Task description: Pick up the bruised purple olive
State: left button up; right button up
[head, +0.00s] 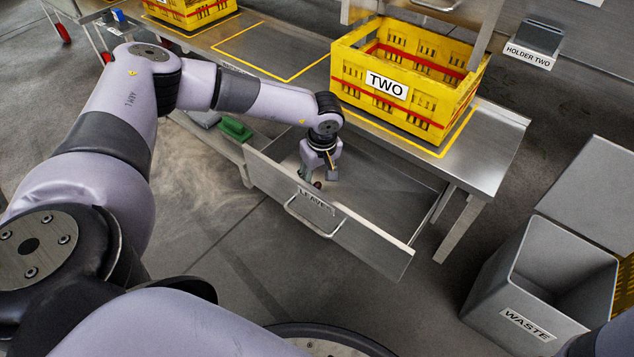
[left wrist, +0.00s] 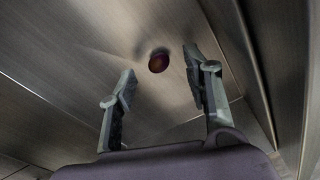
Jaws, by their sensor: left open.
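A small dark purple-red olive (left wrist: 158,62) lies on the bare metal floor of an open drawer. It also shows in the head view (head: 317,185), small and close beside my gripper. My left gripper (left wrist: 160,80) is open, with one finger on each side of the olive's line and the olive a little beyond the fingertips. In the head view my left gripper (head: 322,175) points down inside the drawer (head: 375,215). Whether the olive is bruised is too small to tell. My right gripper is not in view.
A yellow crate labelled TWO (head: 400,115) stands on the metal table (head: 500,150) above the drawer. A grey bin labelled WASTE (head: 500,290) stands at the right. A green block (head: 235,129) lies left of the drawer. The drawer walls surround my gripper.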

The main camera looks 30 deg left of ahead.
aim_at(317, 186)
pick_arm(q)
notch_tip(317, 186, down, 3)
jog(key=shift+w+a+r+b, duration=0.15)
jog(key=shift+r+b, duration=0.05)
jog(key=shift+b, duration=0.55)
jog(key=shift+c, duration=0.5)
jog(key=c, duration=0.7)
